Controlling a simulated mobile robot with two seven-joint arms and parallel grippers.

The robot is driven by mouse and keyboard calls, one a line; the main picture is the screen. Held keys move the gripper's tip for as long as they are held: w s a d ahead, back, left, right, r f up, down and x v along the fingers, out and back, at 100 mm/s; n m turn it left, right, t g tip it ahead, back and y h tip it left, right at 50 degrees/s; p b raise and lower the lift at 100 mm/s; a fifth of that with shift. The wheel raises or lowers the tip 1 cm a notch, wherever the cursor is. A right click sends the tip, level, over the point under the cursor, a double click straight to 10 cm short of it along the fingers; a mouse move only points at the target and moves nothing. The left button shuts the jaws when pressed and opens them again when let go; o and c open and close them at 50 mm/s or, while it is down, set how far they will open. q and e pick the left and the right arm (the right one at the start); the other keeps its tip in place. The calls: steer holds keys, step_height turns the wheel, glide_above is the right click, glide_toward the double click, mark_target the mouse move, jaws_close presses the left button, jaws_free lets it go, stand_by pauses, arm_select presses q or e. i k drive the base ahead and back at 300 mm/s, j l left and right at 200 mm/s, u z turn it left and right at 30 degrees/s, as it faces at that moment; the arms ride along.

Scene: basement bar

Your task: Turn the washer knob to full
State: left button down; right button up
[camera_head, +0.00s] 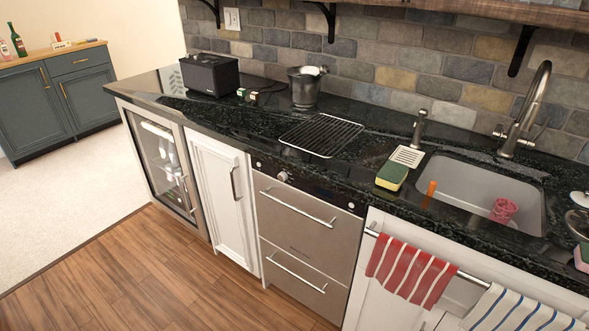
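The washer (306,243) is a stainless two-drawer unit under the black counter, between a white cabinet and the sink cabinet. Its dark control strip runs along the top edge. A round silver knob (283,176) sits at the left part of that strip. Its pointer setting is too small to read. Both drawers look shut, each with a bar handle. Neither of my grippers shows in the head view.
The counter (240,124) overhangs the washer and carries a drying rack (321,135), a metal bucket (304,90), a black toaster (209,74) and a sponge (392,175). Striped towels (411,272) hang at right. The wooden floor (135,270) in front is clear.

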mark_target(282, 177)
steer(key=i+j, duration=0.75)
steer(key=i+l, duration=0.45)
steer(key=l+z, duration=0.05)
steer(key=l, duration=0.05)
